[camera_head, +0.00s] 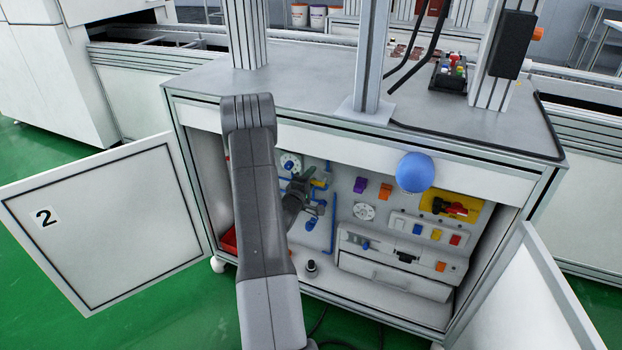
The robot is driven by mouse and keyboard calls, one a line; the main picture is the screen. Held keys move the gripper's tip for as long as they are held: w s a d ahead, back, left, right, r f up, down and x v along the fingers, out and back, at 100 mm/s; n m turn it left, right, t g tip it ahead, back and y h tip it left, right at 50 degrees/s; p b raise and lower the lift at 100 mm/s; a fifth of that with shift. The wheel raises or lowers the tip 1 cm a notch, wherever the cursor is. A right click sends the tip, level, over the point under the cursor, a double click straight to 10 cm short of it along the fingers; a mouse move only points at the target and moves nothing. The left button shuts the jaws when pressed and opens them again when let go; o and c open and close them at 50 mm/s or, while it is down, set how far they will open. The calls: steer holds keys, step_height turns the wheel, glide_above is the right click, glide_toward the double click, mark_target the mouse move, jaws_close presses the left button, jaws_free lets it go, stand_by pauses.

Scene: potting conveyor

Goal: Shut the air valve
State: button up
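The open cabinet (355,272) has a pneumatic panel at the left of its back wall. My gripper (299,189) reaches into the cabinet in front of this panel, close to the yellow and blue parts. My arm hides part of the panel. The fingers are small and dark, and I cannot tell whether they touch anything.
Two cabinet doors stand open, the left one marked 2 (105,210) and the right one (525,300). A blue ball (415,172) shows before the top edge. A red and black switch on yellow (450,206) and a drawer unit (395,270) are right of my gripper.

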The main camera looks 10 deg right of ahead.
steer(key=p+v, duration=0.2)
steer(key=v, duration=1.1)
steer(key=shift+s+a, duration=0.25)
steer(key=shift+s, duration=0.1)
steer(key=b+x, duration=0.2)
steer(key=x, duration=1.2)
steer(key=shift+s, duration=0.15)
